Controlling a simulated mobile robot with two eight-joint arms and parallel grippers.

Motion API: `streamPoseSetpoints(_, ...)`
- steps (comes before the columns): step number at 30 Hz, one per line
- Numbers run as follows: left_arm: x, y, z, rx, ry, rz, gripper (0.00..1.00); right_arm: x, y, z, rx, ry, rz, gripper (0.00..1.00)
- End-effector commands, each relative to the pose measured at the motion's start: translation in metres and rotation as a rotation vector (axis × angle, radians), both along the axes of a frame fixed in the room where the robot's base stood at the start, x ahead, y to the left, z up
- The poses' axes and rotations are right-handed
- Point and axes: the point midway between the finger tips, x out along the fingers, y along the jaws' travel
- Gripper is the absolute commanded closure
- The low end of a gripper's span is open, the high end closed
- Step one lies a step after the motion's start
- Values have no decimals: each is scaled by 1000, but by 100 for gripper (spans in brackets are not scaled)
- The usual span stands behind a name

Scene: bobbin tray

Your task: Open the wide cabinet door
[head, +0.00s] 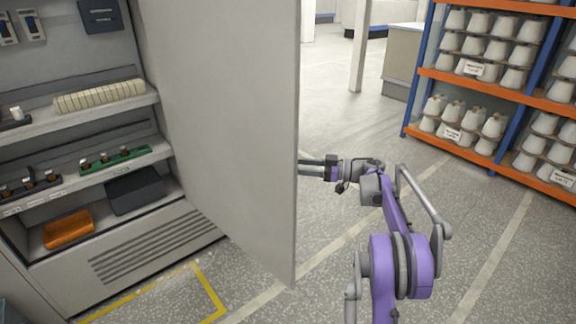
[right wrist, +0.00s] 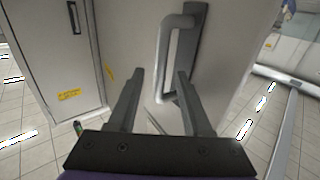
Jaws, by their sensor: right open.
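The wide cabinet door (head: 225,110) is a large grey panel, swung out from the cabinet (head: 70,285) so its shelves show. Its outer face (right wrist: 228,45) fills the middle of the right wrist view, with a pale bar handle (right wrist: 164,62) on a dark plate. My right gripper (head: 303,167) is beside the door's free edge, on its outer side. The door edge hides its fingertips in the head view. In the right wrist view, the right gripper (right wrist: 161,76) is open, its fingers apart near the lower handle. I cannot tell whether they touch it. My left gripper is out of view.
The shelves hold a cream row of pieces (head: 100,96), a green holder (head: 115,159), a dark box (head: 136,191) and an orange tray (head: 68,230). A rack (head: 480,80) with cones stands at right. Yellow tape (head: 210,290) marks the floor.

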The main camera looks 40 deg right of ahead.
Motion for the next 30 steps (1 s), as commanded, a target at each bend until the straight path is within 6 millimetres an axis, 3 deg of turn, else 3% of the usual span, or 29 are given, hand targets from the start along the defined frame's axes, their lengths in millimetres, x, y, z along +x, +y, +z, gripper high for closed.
streamPoseSetpoints(6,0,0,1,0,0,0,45,-34,-32,0,0,0,-4,50)
streamPoseSetpoints(12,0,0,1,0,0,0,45,-52,-47,0,0,0,-1,50)
streamPoseSetpoints(30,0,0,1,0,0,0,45,-56,-50,0,0,0,0,50)
